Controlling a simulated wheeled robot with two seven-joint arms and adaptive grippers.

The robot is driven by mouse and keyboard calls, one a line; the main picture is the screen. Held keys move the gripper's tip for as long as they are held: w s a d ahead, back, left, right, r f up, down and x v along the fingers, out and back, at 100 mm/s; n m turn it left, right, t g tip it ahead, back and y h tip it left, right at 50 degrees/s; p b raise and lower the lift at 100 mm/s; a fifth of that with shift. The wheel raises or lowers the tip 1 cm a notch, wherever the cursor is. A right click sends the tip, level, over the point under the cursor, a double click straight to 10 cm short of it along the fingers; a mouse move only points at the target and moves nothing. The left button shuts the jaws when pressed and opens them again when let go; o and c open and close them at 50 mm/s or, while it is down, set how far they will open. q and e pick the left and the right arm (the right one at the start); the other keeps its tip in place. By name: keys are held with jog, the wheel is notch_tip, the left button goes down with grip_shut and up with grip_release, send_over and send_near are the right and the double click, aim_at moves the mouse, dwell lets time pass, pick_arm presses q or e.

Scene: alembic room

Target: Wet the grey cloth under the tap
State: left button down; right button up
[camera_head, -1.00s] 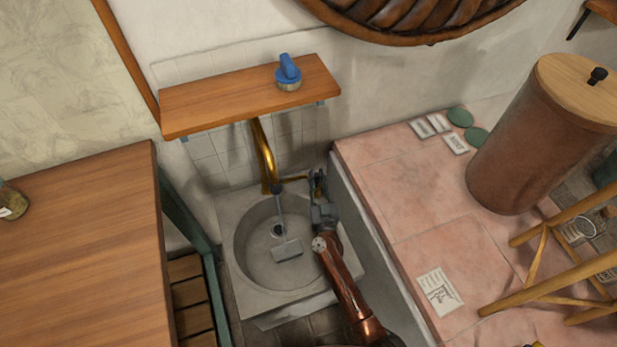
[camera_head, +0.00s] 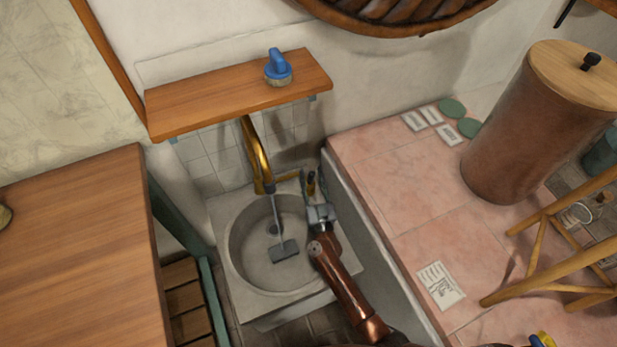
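The grey cloth (camera_head: 284,250) lies in the round stone basin (camera_head: 243,262), a small dark grey rectangle on the basin floor. The brass tap (camera_head: 257,155) curves down over the basin. A thin grey-blue stream (camera_head: 275,213) runs from its spout down to the cloth. My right gripper (camera_head: 315,184) is at the basin's back right, beside the end of the tap's side lever (camera_head: 288,178). Its fingers are small and dark here; I cannot tell whether they are apart or touch the lever. My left gripper is not in view.
A wooden shelf (camera_head: 215,98) with a blue-topped object (camera_head: 278,68) hangs above the tap. A wooden counter (camera_head: 80,240) stands left. Right is a pink tiled surface (camera_head: 390,185) with a brown lidded container (camera_head: 520,135), cards and green discs. The basin's left side is clear.

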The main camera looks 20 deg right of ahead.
jog(key=v, duration=0.7)
jog(key=shift+s, duration=0.25)
